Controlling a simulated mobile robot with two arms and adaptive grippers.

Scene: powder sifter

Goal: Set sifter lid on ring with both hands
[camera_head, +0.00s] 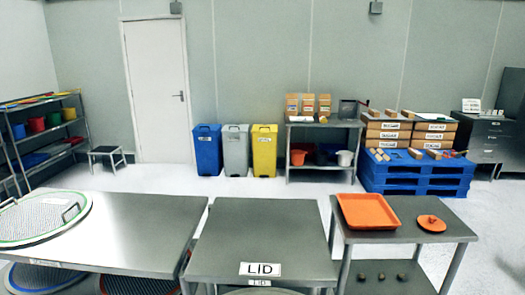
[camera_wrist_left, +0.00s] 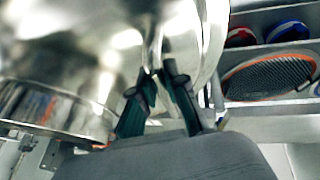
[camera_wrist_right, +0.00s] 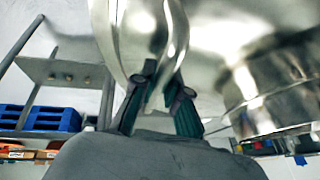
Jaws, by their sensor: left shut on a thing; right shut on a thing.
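My left gripper (camera_wrist_left: 157,80) is shut on a thin, shiny metal edge or handle of the sifter lid (camera_wrist_left: 70,45) in the left wrist view. My right gripper (camera_wrist_right: 163,80) is shut on a similar curved piece of the lid (camera_wrist_right: 215,30) in the right wrist view. The lid is polished steel and fills much of both wrist views. A shiny round wall shows in the left wrist view (camera_wrist_left: 60,105) and right wrist view (camera_wrist_right: 275,85); I cannot tell whether it is the lid or the ring. Neither gripper nor the lid shows clearly in the head view.
A steel table (camera_head: 262,215) labelled LID stands bare in front. A mesh screen (camera_head: 40,218) with handles lies on the left table (camera_head: 140,235). The right table (camera_head: 375,240) holds an orange tray (camera_head: 368,210) and an orange scoop-like item (camera_head: 432,223). Bins and pallets stand far back.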

